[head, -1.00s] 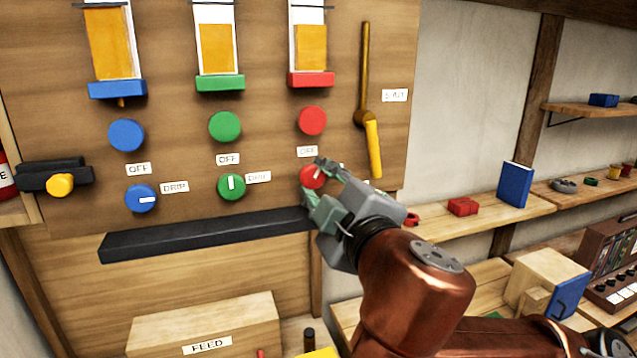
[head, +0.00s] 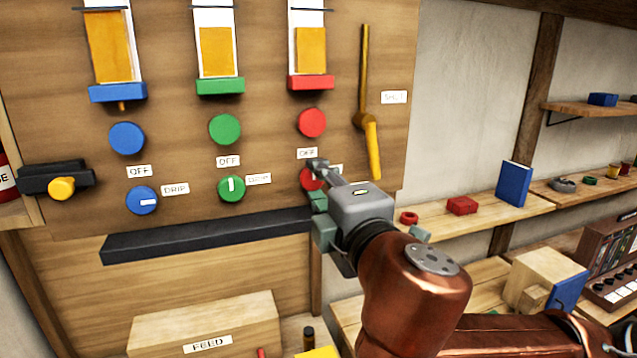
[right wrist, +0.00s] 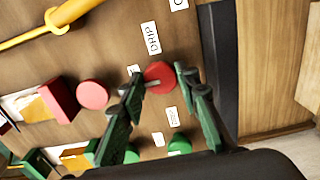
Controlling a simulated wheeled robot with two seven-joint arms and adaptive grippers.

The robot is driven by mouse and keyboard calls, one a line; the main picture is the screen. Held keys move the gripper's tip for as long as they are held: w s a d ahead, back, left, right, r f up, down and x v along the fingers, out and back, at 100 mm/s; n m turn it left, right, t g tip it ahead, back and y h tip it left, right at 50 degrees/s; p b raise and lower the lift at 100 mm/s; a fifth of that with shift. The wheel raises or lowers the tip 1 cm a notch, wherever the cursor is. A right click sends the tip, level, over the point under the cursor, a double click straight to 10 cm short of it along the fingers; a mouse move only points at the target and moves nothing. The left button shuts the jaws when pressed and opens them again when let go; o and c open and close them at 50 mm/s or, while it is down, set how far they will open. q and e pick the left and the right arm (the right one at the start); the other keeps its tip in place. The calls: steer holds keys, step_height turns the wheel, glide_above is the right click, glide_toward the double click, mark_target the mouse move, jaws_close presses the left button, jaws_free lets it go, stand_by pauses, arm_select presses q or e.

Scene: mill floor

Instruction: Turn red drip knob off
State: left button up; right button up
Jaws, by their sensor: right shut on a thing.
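The red drip knob (head: 307,180) is on the wooden panel, below the larger red knob (head: 312,122). My right gripper (head: 317,182) is shut on it and hides most of it in the head view. In the right wrist view the red drip knob (right wrist: 162,73) sits between the two green fingers of my right gripper (right wrist: 159,80). Its white mark lies nearly level there, its left end towards a small label (right wrist: 133,70) partly covered by a finger. The OFF label (head: 307,153) is just above the gripper. My left gripper is not in view.
The green drip knob (head: 231,188) and blue drip knob (head: 141,200) are to the left. A black ledge (head: 200,236) runs just below. A yellow lever (head: 372,145) hangs to the right. Shelves (head: 475,215) with small objects are further right.

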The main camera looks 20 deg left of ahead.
stand_by(0.3)
steer(key=o, duration=1.1)
steer(key=shift+o, duration=0.2)
steer(key=v, duration=1.2)
